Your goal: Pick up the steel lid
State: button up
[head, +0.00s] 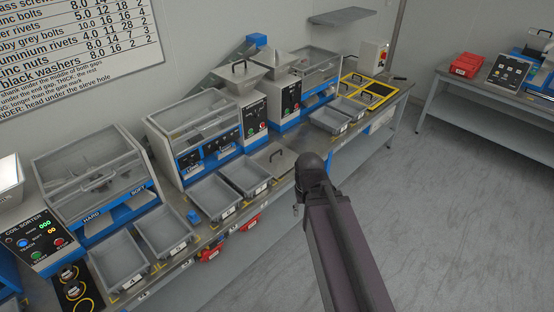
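A flat grey steel lid (266,163) with a dark bar handle lies on the long bench, in the row of trays along its front. It is just right of two open grey trays and left of the dark rounded joint of my arm. My arm rises from the bottom of the head view and ends near the bench's front edge. My gripper's fingers cannot be made out; a small grey piece beside the joint is too small to identify. Nothing visible touches the lid.
Open grey trays (214,197) line the bench front, with others (328,120) right of the lid. Sorting machines (193,133) with clear covers stand behind. A small blue block (193,216) sits between trays. A second table holds red bins (466,65). The floor (440,200) between is clear.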

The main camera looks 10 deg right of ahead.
aim_at(277, 158)
jog(key=z, duration=0.05)
jog(key=i, duration=0.95)
jog(key=u, duration=0.05)
